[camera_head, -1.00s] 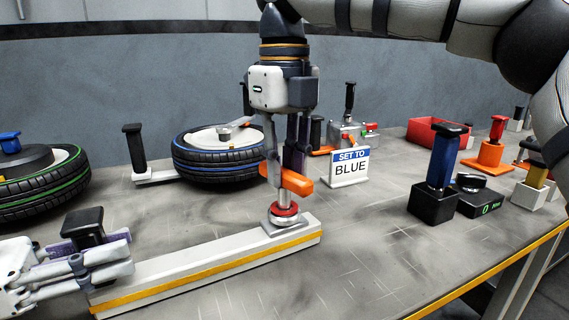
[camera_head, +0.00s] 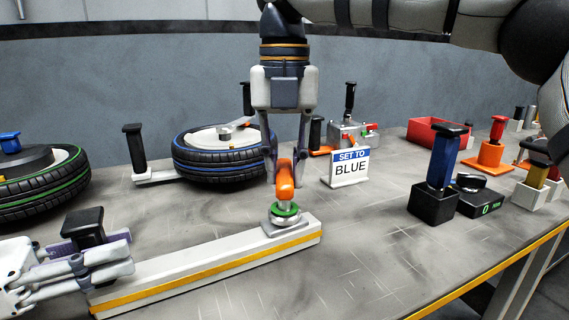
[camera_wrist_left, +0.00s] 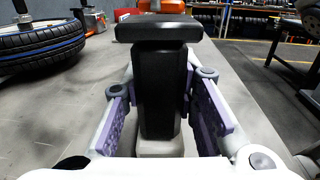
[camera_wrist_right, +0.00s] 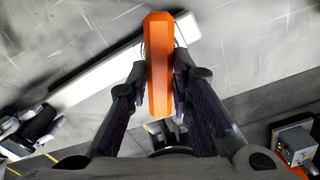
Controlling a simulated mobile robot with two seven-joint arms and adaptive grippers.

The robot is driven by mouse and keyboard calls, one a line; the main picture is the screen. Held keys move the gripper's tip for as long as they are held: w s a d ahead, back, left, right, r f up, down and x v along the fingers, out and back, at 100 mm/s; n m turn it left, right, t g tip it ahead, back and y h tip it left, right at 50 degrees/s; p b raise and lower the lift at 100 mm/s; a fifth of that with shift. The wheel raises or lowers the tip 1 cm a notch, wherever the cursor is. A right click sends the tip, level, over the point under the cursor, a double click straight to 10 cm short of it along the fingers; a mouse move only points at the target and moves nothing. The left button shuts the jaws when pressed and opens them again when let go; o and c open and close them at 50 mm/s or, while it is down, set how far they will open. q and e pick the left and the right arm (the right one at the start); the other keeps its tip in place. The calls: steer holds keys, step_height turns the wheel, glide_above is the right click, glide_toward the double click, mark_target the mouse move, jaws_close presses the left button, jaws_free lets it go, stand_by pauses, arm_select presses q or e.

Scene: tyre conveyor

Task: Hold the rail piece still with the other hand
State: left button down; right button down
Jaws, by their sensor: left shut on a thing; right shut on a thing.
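The rail piece (camera_head: 200,265) is a long white bar with a yellow stripe, lying on the table at the front left. My left gripper (camera_head: 103,262) is shut on the black upright grip (camera_head: 84,228) at the rail's left end; the grip also fills the left wrist view (camera_wrist_left: 158,85). At the rail's right end stands a valve with an orange handle (camera_head: 285,180) and a green ring (camera_head: 285,209) beneath it.
A blue-striped tyre (camera_head: 225,158) lies behind the rail, a green-striped tyre (camera_head: 40,185) at the left. A "SET TO BLUE" sign (camera_head: 348,167) stands right of my right gripper. A blue-handled tool (camera_head: 442,165) stands further right. The table's front middle is clear.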

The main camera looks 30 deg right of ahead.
mark_target(285, 170)
stand_by(0.5)
steer(key=c, duration=1.4)
jaws_free()
steer(key=shift+c, duration=0.2)
step_height(285, 170, up, 12)
